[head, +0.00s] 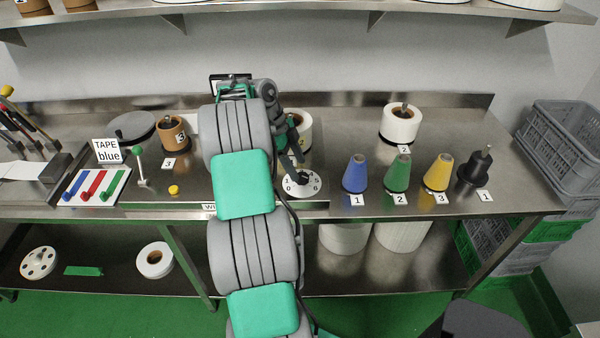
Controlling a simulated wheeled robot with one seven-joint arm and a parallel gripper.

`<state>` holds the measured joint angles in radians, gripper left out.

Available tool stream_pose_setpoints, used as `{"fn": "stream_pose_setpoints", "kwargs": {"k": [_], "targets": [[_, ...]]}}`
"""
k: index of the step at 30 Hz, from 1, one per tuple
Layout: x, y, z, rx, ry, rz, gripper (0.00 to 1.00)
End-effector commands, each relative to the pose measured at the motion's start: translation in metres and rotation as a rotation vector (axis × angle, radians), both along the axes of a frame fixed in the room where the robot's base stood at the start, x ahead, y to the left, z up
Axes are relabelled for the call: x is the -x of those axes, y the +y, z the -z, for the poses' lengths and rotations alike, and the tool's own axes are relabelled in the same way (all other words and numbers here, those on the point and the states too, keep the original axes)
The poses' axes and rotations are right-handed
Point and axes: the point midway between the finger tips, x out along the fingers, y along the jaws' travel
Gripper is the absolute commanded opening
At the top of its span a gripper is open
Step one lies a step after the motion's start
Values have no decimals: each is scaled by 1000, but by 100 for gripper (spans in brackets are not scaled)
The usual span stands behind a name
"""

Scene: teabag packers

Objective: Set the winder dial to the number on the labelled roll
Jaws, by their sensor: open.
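The winder dial (312,190) is a white disc on the bench top, with numbers round its edge; 0, 1, 5 and 6 can be read. Its dark knob is partly covered by my gripper (297,163), which points down at it with open fingers. I cannot tell whether the fingers touch the knob, or which number it points to. A brown roll (172,137) with a label that looks like 3 stands on a spindle at the left, behind a card marked 3 (168,163). A white roll (306,124) is partly hidden behind my arm.
Blue (355,174), green (398,174) and yellow (437,173) cones stand right of the dial with numbered cards. Coloured levers (92,186) and a "TAPE blue" sign (107,151) are at left.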

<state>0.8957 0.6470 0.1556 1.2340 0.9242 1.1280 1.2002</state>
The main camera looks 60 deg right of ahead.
Motion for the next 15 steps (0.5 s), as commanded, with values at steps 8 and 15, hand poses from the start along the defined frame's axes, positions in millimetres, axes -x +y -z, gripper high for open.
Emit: {"fn": "stream_pose_setpoints", "kwargs": {"k": [8,15], "targets": [[13,-3,32,0,-2,-4,60],[13,-3,33,1,-2,-5,60]]}}
